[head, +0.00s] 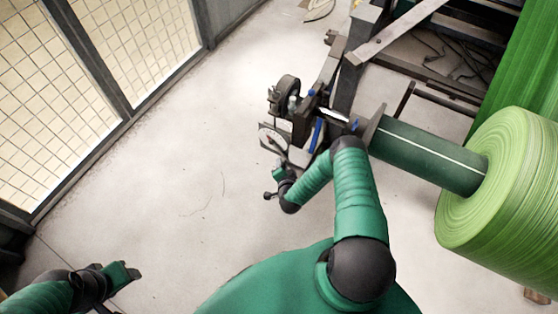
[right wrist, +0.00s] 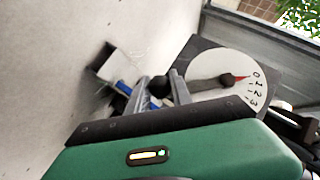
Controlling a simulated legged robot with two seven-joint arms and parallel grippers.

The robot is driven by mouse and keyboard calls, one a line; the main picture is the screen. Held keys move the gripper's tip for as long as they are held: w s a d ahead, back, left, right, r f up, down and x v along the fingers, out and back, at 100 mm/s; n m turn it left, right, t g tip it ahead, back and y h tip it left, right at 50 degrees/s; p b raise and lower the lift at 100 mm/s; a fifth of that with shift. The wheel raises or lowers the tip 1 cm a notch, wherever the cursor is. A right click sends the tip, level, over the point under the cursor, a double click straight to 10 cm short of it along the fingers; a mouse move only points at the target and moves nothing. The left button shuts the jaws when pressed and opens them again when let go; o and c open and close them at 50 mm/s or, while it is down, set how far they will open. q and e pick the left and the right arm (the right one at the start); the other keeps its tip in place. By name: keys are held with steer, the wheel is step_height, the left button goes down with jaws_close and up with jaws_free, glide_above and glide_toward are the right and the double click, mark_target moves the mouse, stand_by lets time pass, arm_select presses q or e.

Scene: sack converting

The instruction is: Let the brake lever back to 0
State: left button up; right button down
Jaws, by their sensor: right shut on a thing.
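The brake dial (right wrist: 212,98) is a pale round plate with numbers from 0 to 3 at its right edge in the right wrist view. Its red-tipped pointer (right wrist: 241,77) points close to the 0. A dark round knob (right wrist: 159,86) of the brake lever sits between the fingers of my right gripper (right wrist: 166,92), which is shut on it. In the head view the dial (head: 271,138) is just beyond my right gripper (head: 280,175), and the lever is largely hidden. My left gripper (head: 126,273) is low at the left, away from the brake; its finger opening is unclear.
A dark green shaft (head: 425,153) runs from the brake stand to a large green roll (head: 490,190) at right. The machine frame (head: 365,60) rises behind the brake. A mesh fence (head: 85,80) stands at left. The floor (head: 170,180) between is clear.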

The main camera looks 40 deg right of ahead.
steer(key=shift+s+g+p, duration=0.3)
steer(key=shift+p, duration=0.05)
steer(key=shift+d, duration=0.1)
steer(key=c, duration=1.1)
jaws_free()
steer(key=shift+c, duration=0.2)
steer(key=shift+r, duration=0.1)
